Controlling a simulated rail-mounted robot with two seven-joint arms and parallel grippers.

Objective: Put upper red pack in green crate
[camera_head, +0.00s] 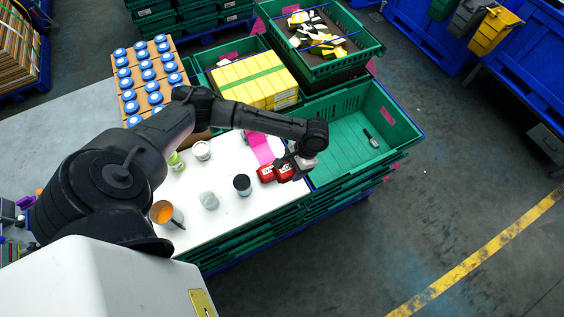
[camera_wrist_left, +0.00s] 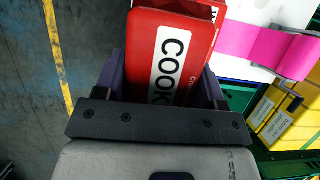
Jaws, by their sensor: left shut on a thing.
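A red pack with a white label reading "COOK" fills the middle of the left wrist view (camera_wrist_left: 180,45). My left gripper (camera_head: 288,167) is shut on it, with one finger on each side. In the head view red packaging (camera_head: 266,174) shows under and beside the gripper, near the right edge of the white table. The gripper partly hides it, and I cannot tell whether the held pack touches what lies below. The green crate (camera_head: 400,141) stands just right of the table, its floor mostly bare with a small dark object (camera_head: 371,138) inside. My right gripper is not in view.
The white table (camera_head: 222,222) holds a dark-topped can (camera_head: 242,184), several other containers and a pink strip (camera_head: 262,149). Yellow boxes (camera_head: 255,80) sit in a crate behind. A raised green crate (camera_head: 345,64) with mixed packs stands at the back.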

